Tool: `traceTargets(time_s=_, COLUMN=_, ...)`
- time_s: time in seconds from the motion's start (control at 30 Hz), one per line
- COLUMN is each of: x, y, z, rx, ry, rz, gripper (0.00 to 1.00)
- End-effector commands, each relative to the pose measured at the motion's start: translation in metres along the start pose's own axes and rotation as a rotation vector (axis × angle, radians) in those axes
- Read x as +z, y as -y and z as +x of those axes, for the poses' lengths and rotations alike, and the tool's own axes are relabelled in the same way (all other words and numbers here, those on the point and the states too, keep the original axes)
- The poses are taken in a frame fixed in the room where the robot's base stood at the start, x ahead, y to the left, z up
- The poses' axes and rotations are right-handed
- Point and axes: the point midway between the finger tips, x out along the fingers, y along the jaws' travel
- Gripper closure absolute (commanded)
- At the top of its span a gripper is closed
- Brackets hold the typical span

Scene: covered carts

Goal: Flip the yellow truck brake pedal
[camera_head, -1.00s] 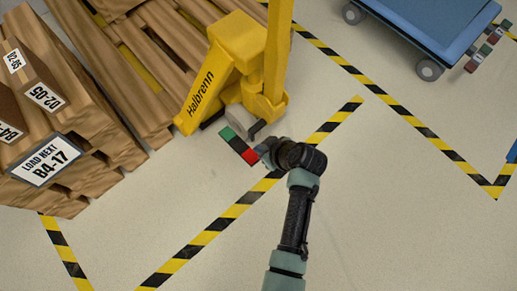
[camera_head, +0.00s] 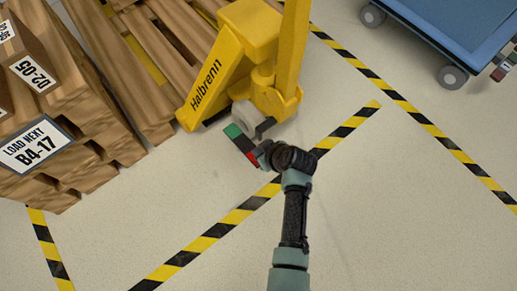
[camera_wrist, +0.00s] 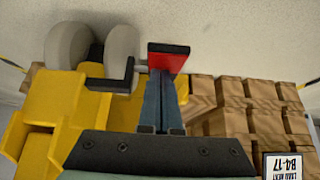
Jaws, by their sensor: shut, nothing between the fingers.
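The yellow truck (camera_head: 247,45) is a pallet jack marked "Halbrenn", with grey wheels (camera_head: 246,113) at its near side. Its brake pedal (camera_head: 242,143) is a short bar with a green end, a dark middle and a red end, sticking out beside the wheels. In the wrist view the red end (camera_wrist: 168,57) is a flat red face with a dark edge; I cannot make out the green end there. My gripper (camera_head: 263,154) is shut and empty at the red end. In the wrist view its fingers (camera_wrist: 160,82) reach up to the red end; I cannot tell whether they touch it.
Wooden pallets (camera_head: 150,85) stand left of the truck, with a "B4-17" sign (camera_head: 36,146) in front. A blue cart (camera_head: 455,30) stands at the upper right. Yellow-black floor tape (camera_head: 215,228) runs under my arm.

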Motion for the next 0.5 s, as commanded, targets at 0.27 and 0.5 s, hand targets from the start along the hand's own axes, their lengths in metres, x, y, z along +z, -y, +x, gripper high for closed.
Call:
traceTargets(time_s=0.27, x=0.001, y=0.001, z=0.002, rx=-0.001, ry=-0.008, rz=0.001, gripper=1.00)
traceTargets(time_s=0.5, x=0.009, y=0.001, z=0.016, rx=-0.002, ry=-0.135, rz=0.001, gripper=1.00)
